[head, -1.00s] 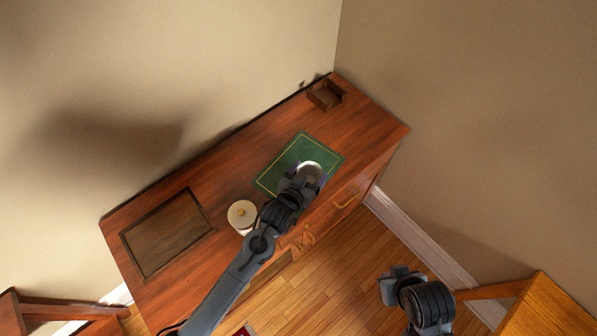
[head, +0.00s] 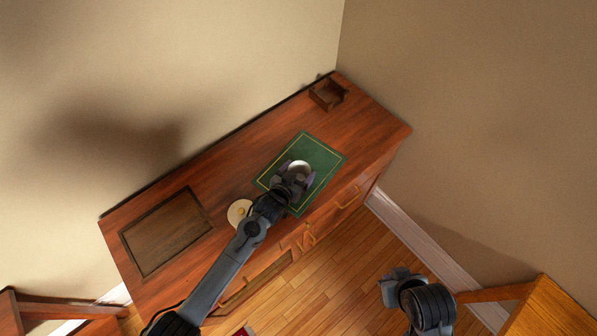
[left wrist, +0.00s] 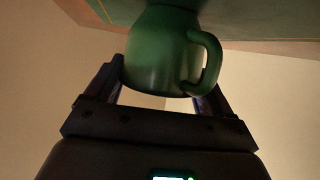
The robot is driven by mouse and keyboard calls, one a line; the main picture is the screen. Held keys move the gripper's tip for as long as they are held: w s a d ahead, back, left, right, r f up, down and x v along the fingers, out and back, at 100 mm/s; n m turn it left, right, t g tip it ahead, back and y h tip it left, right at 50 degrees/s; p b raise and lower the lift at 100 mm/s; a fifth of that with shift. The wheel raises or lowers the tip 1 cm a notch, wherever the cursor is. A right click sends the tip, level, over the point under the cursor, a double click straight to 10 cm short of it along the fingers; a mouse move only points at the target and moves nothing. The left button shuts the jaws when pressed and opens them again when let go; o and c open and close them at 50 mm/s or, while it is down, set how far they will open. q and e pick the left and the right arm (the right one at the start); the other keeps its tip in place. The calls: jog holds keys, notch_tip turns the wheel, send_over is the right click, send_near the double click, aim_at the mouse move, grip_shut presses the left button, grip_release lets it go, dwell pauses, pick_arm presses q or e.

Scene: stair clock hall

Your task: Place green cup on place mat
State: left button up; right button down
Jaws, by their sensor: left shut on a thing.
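The green cup (left wrist: 160,55) with a side handle is between the fingers of my left gripper (left wrist: 165,95) in the left wrist view. In the head view my left gripper (head: 294,178) is over the green place mat (head: 322,160), shut on the cup (head: 299,168), whose pale round top shows. The mat is green with a thin gold border and lies on the wooden desk. I cannot tell whether the cup touches the mat. My right gripper (head: 395,287) hangs over the floor, away from the desk; its fingers are not clear.
A white round lidded jar (head: 238,212) stands close to my left arm. A dark panel (head: 167,232) lies on the desk's left part. A small wooden tray (head: 328,94) sits at the far corner. The desk top (head: 245,150) behind the mat is clear.

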pick_arm(q)
jog(key=shift+f, duration=0.1)
jog(key=o, duration=1)
jog(key=shift+r, duration=0.25)
jog(key=p+v, duration=0.2)
jog(key=v, duration=1)
jog(key=shift+f, duration=0.15)
